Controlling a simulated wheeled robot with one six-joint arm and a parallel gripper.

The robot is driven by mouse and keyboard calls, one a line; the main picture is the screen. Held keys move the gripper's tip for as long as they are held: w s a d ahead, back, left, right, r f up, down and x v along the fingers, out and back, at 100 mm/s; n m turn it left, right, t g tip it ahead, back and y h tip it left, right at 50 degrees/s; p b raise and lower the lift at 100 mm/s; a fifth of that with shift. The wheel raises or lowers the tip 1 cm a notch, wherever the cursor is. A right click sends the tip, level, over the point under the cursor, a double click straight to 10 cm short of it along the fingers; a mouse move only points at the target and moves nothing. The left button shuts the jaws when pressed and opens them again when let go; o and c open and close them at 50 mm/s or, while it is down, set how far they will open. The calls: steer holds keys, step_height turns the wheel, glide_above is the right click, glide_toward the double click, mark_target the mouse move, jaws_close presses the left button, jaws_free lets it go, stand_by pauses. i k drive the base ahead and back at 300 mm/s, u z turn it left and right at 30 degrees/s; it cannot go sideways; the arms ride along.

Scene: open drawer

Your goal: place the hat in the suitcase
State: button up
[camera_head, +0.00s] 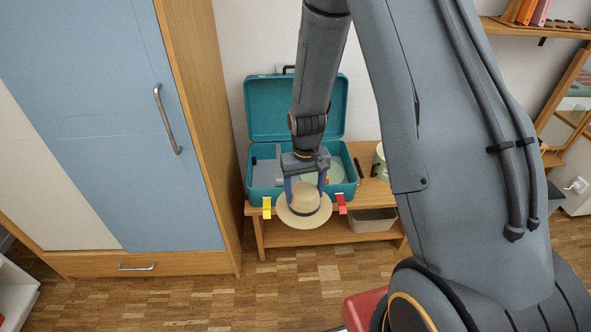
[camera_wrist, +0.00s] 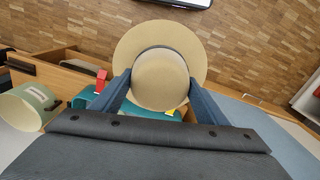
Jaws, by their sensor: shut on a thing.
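A straw-coloured hat (camera_head: 304,213) with a wide brim and dark band is held in my gripper (camera_head: 305,190), in front of the suitcase's front edge. In the wrist view the hat (camera_wrist: 160,45) sits with its crown between the two blue fingers of my gripper (camera_wrist: 160,90). The teal suitcase (camera_head: 262,184) stands open on a wooden bench, its lid (camera_head: 268,108) upright at the back. My gripper and the hat hide part of its inside, where something grey and something pale show. A yellow latch (camera_head: 266,207) and a red latch (camera_head: 342,203) hang at its front.
A blue wardrobe (camera_head: 130,120) stands at the left. On the wooden bench (camera_head: 374,190), a pale green container (camera_wrist: 25,103) stands beside the suitcase. A bin (camera_head: 373,220) sits on the lower shelf.

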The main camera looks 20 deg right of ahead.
mark_target(275, 176)
steer(key=i, duration=1.4)
